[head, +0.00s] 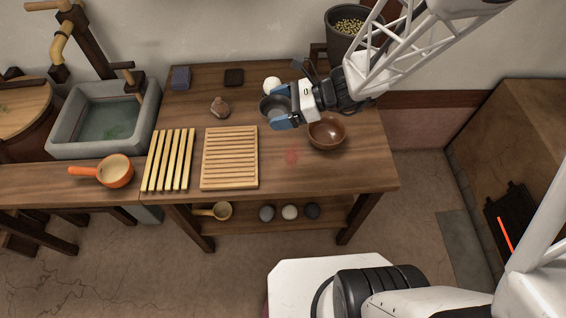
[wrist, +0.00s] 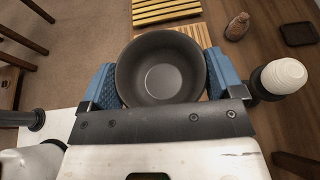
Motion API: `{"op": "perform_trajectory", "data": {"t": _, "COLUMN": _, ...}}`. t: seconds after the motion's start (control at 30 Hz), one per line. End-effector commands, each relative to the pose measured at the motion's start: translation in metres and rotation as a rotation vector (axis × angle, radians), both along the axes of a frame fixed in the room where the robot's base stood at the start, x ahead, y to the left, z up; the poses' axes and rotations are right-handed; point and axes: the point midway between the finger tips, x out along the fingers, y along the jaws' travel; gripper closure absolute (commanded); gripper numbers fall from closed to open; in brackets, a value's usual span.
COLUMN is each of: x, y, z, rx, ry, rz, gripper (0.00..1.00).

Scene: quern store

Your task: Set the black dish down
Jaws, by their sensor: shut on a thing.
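The black dish (head: 270,106) is a round, dark grey bowl, held above the wooden table (head: 350,176). My gripper (head: 282,112) is shut on it, with one blue finger on each side. In the wrist view the black dish (wrist: 160,68) sits between the blue fingers of my gripper (wrist: 160,82), its open top facing the camera and its inside empty. How high it hangs above the table is hard to tell.
A brown bowl (head: 327,134) stands right of the gripper. A white rounded object (head: 272,84) stands just behind the dish. A slatted wooden board (head: 230,158) and a slatted rack (head: 169,160) lie to the left.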

Motion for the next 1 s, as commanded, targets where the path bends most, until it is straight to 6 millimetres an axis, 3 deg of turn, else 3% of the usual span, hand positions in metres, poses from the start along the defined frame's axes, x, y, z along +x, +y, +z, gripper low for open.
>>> {"op": "perform_trajectory", "data": {"t": 0.5, "x": -0.075, "y": -0.040, "z": -0.014, "rx": -0.004, "ry": 0.002, "rz": -0.153, "gripper": 0.38}}
{"op": "perform_trajectory", "data": {"t": 1.0, "x": -0.142, "y": -0.059, "z": -0.037, "rx": -0.010, "ry": 0.007, "rz": -0.289, "gripper": 0.38}}
